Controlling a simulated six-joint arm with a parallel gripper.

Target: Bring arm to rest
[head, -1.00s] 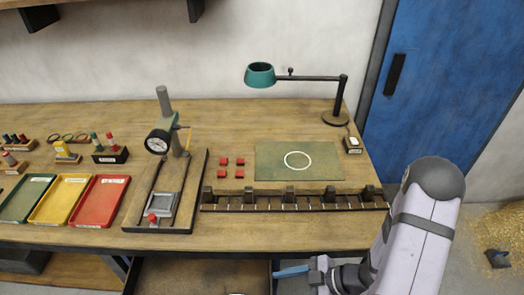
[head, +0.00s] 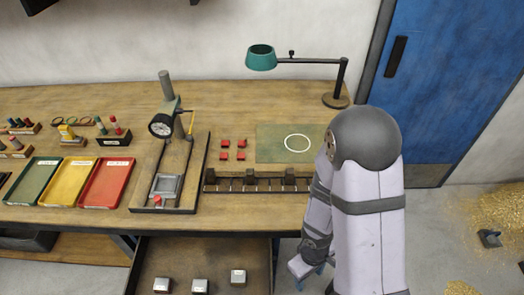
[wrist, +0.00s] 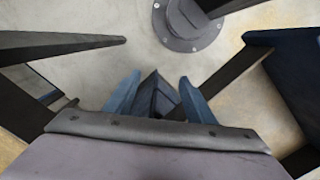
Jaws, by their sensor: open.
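My gripper (wrist: 160,88) shows in the wrist view with its two blue fingers apart and nothing between them. In the head view my gripper (head: 312,279) hangs low in front of the bench's front edge, to the right of the open drawer (head: 215,255). My arm is folded upright at the right, and its links hide the right end of the bench and part of the gripper.
The wooden bench (head: 100,220) carries red, yellow and green trays, a dial gauge stand (head: 165,150), a slotted rail (head: 250,187), a green mat (head: 268,145) and a lamp (head: 262,58). Several metal blocks lie in the drawer.

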